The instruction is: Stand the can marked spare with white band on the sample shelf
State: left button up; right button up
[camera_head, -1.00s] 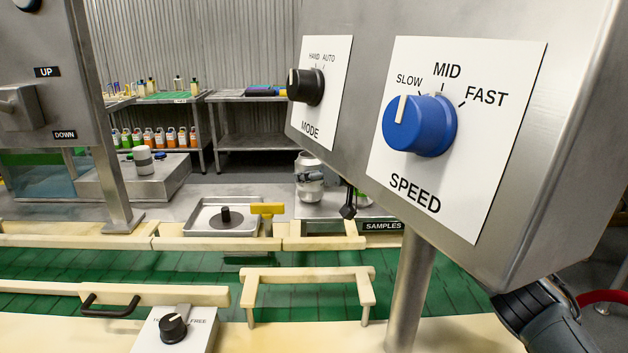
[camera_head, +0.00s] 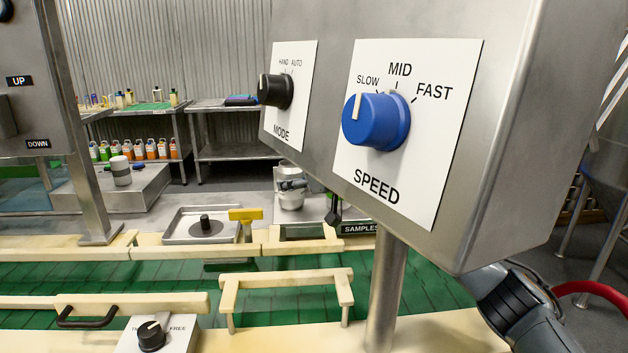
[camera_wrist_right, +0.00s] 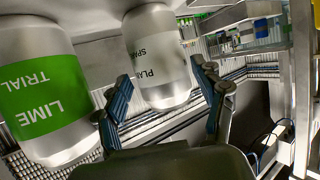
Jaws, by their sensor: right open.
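The spare can with white band (camera_wrist_right: 157,58) stands beside a green-banded LIME TRIAL can (camera_wrist_right: 45,95) in the right wrist view, which is upside down. My right gripper (camera_wrist_right: 163,80) is open, its fingers on either side of the spare can's near end; contact cannot be told. In the head view a silver can (camera_head: 291,200) that looks like the spare stands upright, with a dark part of my gripper in front of it. It appears to be on the metal sample shelf (camera_head: 312,213), behind the SAMPLES label (camera_head: 358,229). My left gripper is out of view.
A large control box (camera_head: 500,130) with a blue SPEED knob (camera_head: 376,121) hides much of the right side. Its post (camera_head: 386,285) stands in front of the green conveyor (camera_head: 180,275). A metal tray (camera_head: 180,235) and yellow handle (camera_head: 246,215) are left of the shelf.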

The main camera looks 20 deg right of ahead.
jog(key=b+v, duration=0.1)
jog(key=v, duration=1)
jog(key=shift+a, duration=0.1)
